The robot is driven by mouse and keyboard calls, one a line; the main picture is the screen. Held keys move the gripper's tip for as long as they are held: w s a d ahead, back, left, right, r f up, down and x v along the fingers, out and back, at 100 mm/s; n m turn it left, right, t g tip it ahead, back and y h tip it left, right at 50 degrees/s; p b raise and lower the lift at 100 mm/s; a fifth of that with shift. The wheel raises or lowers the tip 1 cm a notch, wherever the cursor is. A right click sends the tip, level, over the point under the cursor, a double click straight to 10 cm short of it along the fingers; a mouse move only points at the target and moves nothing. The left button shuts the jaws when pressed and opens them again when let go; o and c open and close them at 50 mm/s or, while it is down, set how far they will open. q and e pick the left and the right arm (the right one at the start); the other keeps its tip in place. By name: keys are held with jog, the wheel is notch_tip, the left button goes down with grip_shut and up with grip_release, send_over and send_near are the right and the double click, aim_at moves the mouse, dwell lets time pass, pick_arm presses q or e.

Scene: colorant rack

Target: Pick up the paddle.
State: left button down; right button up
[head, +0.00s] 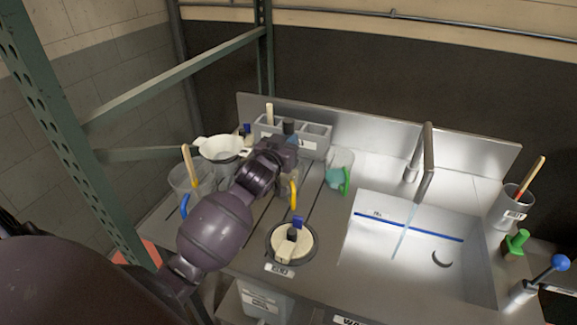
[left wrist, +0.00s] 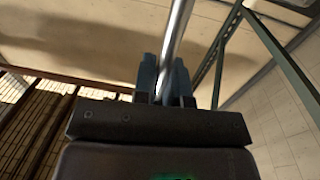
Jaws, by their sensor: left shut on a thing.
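My left gripper (head: 290,132) is above the back left part of the metal bench, in front of the grey compartment rack. In the left wrist view its two blue-grey fingers (left wrist: 165,82) are shut on a thin silver rod (left wrist: 176,40), apparently the shaft of the paddle. The rod runs up and slightly right out of that picture, so its far end is hidden. In the head view the held thing is hard to make out against the gripper. My right gripper is not in view.
The grey rack (head: 318,135) stands behind the gripper. Nearby are a white pot (head: 222,148), a green-handled jug (head: 338,170), a yellow handle (head: 293,192) and a round-lidded container (head: 291,243). The sink (head: 400,270) and tap (head: 428,160) are at right. A green post (head: 60,125) rises at left.

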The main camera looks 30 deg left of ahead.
pick_arm(q)
notch_tip(320, 180, up, 20)
jog(key=p, duration=0.1)
jog(key=shift+p, duration=0.3)
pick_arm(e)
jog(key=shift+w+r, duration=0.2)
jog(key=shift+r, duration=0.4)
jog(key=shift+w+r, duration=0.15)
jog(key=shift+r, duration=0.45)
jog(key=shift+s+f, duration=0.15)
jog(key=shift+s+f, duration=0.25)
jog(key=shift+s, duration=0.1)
pick_arm(q)
jog(key=shift+s, duration=0.1)
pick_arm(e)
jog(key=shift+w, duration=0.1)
